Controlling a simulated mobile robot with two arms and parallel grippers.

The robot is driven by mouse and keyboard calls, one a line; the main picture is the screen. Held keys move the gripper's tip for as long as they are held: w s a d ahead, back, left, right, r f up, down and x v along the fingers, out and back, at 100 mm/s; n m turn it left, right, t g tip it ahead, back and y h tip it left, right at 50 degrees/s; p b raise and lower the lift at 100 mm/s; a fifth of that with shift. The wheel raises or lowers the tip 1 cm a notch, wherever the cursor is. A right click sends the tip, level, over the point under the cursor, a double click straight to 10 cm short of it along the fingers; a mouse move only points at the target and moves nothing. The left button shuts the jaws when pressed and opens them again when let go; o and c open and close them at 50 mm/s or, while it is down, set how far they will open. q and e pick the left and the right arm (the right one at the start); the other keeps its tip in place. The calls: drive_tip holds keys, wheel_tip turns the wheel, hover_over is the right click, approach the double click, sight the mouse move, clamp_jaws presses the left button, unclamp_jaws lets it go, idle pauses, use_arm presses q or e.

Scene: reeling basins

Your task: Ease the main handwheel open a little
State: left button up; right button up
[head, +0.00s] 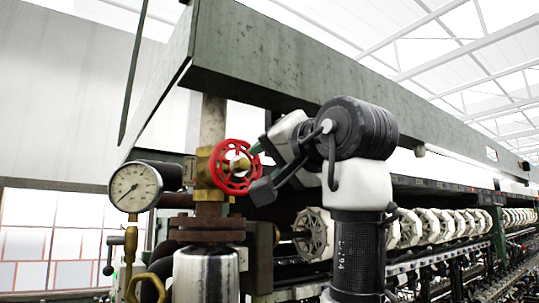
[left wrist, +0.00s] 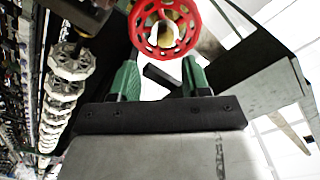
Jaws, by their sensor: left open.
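The main handwheel is a red spoked wheel (head: 214,168) with a brass hub, mounted on a brass valve body (head: 203,170) on a vertical pipe. It also shows in the left wrist view at the top (left wrist: 165,53). My left gripper (head: 259,169) is at the wheel's right side in the head view. In the left wrist view its two green fingers (left wrist: 160,72) are apart, with the rim just beyond their tips and nothing held between them. I cannot tell whether a tip touches the rim. My right gripper is not in view.
A round pressure gauge (head: 136,187) sits left of the valve. A brown flange (head: 207,224) and a shiny cylinder (head: 205,275) are below it. A green beam (head: 280,60) runs overhead. A row of pale reels (head: 425,226) extends to the right behind my arm.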

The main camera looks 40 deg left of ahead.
sight(246, 164)
use_arm(q)
drive_tip(key=x, duration=0.6)
drive_tip(key=shift+s+r+p, duration=0.15)
drive_tip(key=shift+r+p, duration=0.1)
drive_tip(key=shift+p, duration=0.05)
drive_tip(key=shift+a, duration=0.6)
drive_tip(key=shift+d, duration=0.1)
